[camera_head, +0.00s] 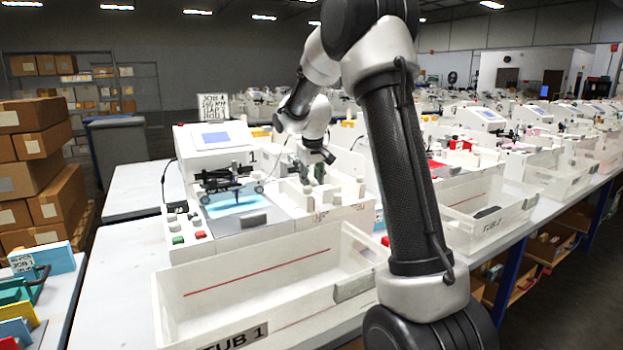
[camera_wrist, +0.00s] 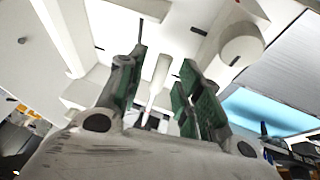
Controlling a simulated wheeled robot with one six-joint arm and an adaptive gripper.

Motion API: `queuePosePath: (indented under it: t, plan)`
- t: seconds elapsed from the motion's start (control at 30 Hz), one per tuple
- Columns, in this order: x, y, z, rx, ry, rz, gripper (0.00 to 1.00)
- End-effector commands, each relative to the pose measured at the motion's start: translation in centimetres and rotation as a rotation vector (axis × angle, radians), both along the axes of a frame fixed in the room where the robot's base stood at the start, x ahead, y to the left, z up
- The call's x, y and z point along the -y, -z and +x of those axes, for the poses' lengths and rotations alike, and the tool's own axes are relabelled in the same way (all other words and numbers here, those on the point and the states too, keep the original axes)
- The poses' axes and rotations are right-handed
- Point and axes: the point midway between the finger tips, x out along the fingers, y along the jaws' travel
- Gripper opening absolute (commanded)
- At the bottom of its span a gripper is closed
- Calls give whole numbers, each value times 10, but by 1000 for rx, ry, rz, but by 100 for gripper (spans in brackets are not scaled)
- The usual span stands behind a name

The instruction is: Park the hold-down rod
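The plotter (camera_head: 213,138) marked 1 stands on the bench, with a dark carriage (camera_head: 228,180) above a light-blue lit bed (camera_head: 235,201). My gripper (camera_head: 312,176) is right of that bed, low over a white block with short posts (camera_head: 345,200). In the wrist view, my gripper's (camera_wrist: 163,62) two green-padded fingers stand apart. A slim white upright piece (camera_wrist: 158,78) shows in the gap between them; I cannot tell whether it is the hold-down rod or whether it lies between the pads or beyond them. A thicker white cylinder (camera_wrist: 240,45) is right of the fingers. The bed also shows in the wrist view (camera_wrist: 268,110).
An open white bin labelled TUB 1 (camera_head: 235,336) stands in front of the plotter, and TUB 2 (camera_head: 490,225) is to the right. Red and green buttons (camera_head: 178,239) are on the plotter's left front. Stacked boxes (camera_head: 35,165) are at the far left.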

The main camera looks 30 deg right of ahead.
Motion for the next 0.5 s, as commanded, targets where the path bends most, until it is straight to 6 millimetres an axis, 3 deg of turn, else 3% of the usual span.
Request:
queuePosePath:
  t: [0.13,0.3,0.5]
  plan:
    - [0,0,0,0,0,0,32]
    - [0,0,0,0,0,0,1]
    - [0,-1,0,0,0,0,0]
